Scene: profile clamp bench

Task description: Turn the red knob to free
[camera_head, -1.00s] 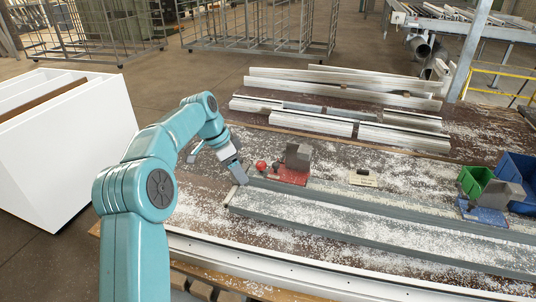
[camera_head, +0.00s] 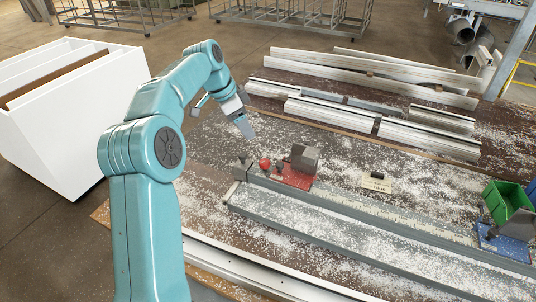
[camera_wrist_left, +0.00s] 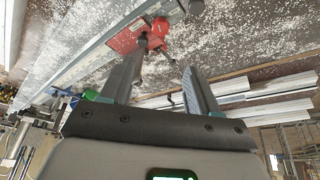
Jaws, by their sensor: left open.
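The red knob (camera_head: 265,164) sits on the red clamp base (camera_head: 292,177), at the left end of the grey rail on the bench. It also shows in the left wrist view as a red round shape (camera_wrist_left: 160,26), near the top, beyond the fingers. My left gripper (camera_head: 246,131) is above the bench, behind and left of the knob, apart from it. In the wrist view its two fingers (camera_wrist_left: 162,82) are spread with nothing between them. A dark grey block (camera_head: 304,158) stands on the red base beside the knob. My right gripper is out of view.
White profiles (camera_head: 330,118) lie in rows at the back of the bench. A small label plate (camera_head: 377,182) stands right of the clamp. White shavings cover the bench. A white cabinet (camera_head: 50,140) stands at left.

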